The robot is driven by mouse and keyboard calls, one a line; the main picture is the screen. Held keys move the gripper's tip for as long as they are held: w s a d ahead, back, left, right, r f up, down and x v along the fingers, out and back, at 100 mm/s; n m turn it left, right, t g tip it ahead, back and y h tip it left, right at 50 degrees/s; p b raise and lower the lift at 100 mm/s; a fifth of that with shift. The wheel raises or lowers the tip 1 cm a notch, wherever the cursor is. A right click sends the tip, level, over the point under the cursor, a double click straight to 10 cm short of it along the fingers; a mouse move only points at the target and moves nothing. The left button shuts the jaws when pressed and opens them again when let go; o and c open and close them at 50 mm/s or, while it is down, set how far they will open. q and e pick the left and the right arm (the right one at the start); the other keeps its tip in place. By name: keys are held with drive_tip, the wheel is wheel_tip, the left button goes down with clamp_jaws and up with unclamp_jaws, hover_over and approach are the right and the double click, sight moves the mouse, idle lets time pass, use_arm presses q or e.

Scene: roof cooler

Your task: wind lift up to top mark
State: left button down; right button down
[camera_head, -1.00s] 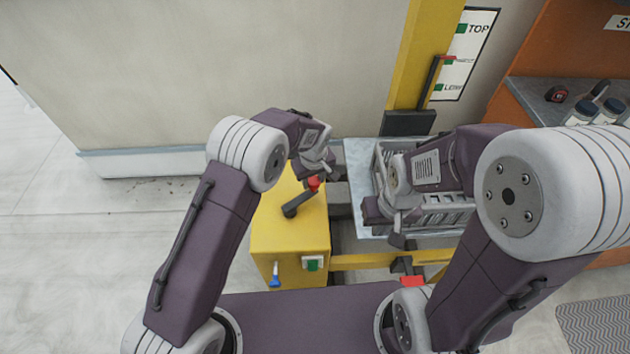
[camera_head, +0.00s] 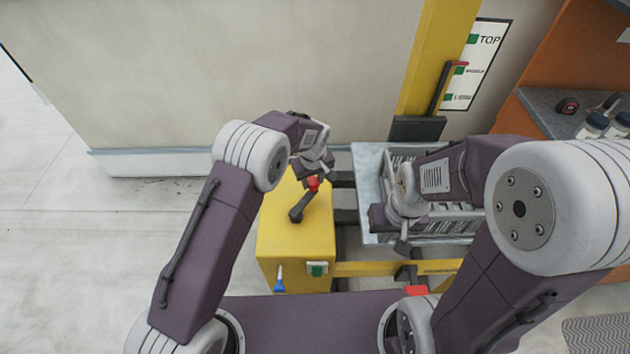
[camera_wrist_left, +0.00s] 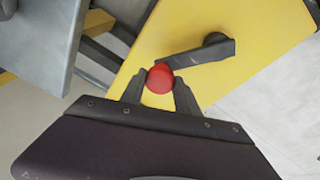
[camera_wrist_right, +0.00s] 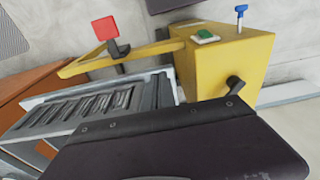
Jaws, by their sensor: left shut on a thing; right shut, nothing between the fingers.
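The yellow winch box (camera_head: 275,235) carries a black crank (camera_head: 301,208) with a red knob (camera_head: 313,184). My left gripper (camera_head: 318,178) is shut on the knob; the left wrist view shows the knob (camera_wrist_left: 160,79) between both fingers. The crank arm points up and slightly right in the head view. My right gripper (camera_head: 402,246) is shut and empty at the front of the lift platform (camera_head: 368,190). On the mast (camera_head: 432,55), a red pointer (camera_head: 459,63) is beside the middle mark of the sign (camera_head: 478,65), below the TOP mark (camera_head: 473,39).
A grey slatted crate (camera_head: 455,222) stands on the platform, partly hidden by my right arm. A green button (camera_head: 317,268) and a blue-handled lever (camera_head: 279,285) are on the box front. A workbench (camera_head: 550,115) with jars stands at the right. Floor is open at the left.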

use_arm(q)
drive_tip(key=shift+w+r, duration=0.25)
drive_tip(key=shift+w, duration=0.05)
drive_tip(key=shift+w+a, duration=0.4)
drive_tip(key=shift+a, duration=0.2)
drive_tip(key=shift+w+a, duration=0.1)
drive_tip(key=shift+a, duration=0.1)
drive_tip(key=shift+w+a+p, duration=0.15)
drive_tip(key=shift+w+a, duration=0.05)
drive_tip(key=shift+a, duration=0.3)
drive_tip(key=shift+w+a+p, duration=0.15)
drive_tip(key=shift+a, duration=0.3)
drive_tip(key=shift+w+a, duration=0.15)
drive_tip(key=shift+a, duration=0.85)
